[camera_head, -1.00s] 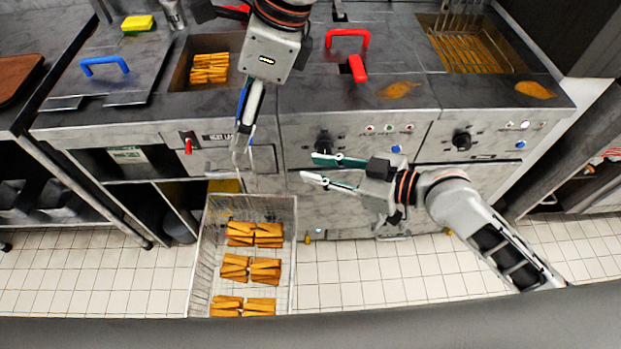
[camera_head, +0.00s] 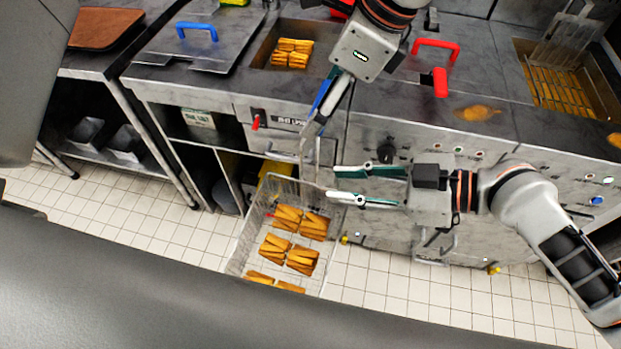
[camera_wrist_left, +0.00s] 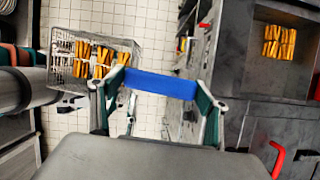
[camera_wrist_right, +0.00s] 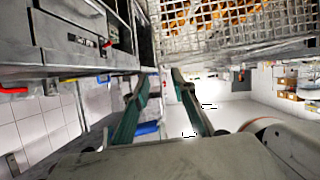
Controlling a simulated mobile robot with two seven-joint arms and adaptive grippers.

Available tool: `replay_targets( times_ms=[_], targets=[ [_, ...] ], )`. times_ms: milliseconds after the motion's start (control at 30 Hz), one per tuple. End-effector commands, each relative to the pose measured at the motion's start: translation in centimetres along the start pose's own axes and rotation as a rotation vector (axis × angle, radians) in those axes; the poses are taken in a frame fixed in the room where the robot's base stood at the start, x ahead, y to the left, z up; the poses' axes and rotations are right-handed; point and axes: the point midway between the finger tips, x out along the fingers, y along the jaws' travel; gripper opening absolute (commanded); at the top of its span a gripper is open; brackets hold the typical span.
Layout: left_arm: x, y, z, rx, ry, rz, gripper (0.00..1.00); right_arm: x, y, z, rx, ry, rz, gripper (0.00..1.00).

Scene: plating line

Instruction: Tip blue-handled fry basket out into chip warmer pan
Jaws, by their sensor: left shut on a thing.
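My left gripper (camera_head: 320,118) is shut on the blue handle (camera_wrist_left: 160,88) of the fry basket, in front of the counter. The wire basket (camera_head: 246,236) hangs below it over the floor, with several bundles of fries (camera_head: 287,217) in it. The basket also shows in the left wrist view (camera_wrist_left: 62,62) and along the top of the right wrist view (camera_wrist_right: 230,45).
A lid with a blue handle (camera_head: 197,30) lies left of the pan. Red handles (camera_head: 436,46) stand on the counter to the right, before a fryer well (camera_head: 532,80) with another basket. A brown tray (camera_head: 106,28) lies far left. Floor (camera_head: 385,290) is clear.

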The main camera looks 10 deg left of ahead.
Motion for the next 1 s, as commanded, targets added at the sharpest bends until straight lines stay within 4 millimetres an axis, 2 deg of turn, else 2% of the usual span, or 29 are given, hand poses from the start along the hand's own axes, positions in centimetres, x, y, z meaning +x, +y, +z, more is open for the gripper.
replay_targets(
  times_ms=[200,400,600,900,933,1000],
  targets=[
    [-0.1,0.0,0.0,0.000,0.000,0.001,0.20,4.0,0.0,-0.1,0.005,0.004,0.000,0.25],
    [-0.1,0.0,0.0,0.000,0.000,0.001,0.20,6.8,0.0,-0.1,0.003,0.002,0.000,0.25],
    [-0.1,0.0,0.0,0.000,0.000,0.001,0.20,8.1,0.0,0.0,0.002,0.000,0.001,0.25],
    [-0.1,0.0,0.0,0.000,0.000,0.001,0.20,8.2,0.0,0.0,0.001,-0.001,0.001,0.25],
    [-0.1,0.0,0.0,0.000,0.000,0.001,0.20,8.2,0.0,0.0,0.001,-0.001,0.001,0.20],
    [-0.1,0.0,0.0,0.000,0.000,0.001,0.20,8.2,0.0,0.0,0.002,-0.001,0.001,0.02]
  ],
)
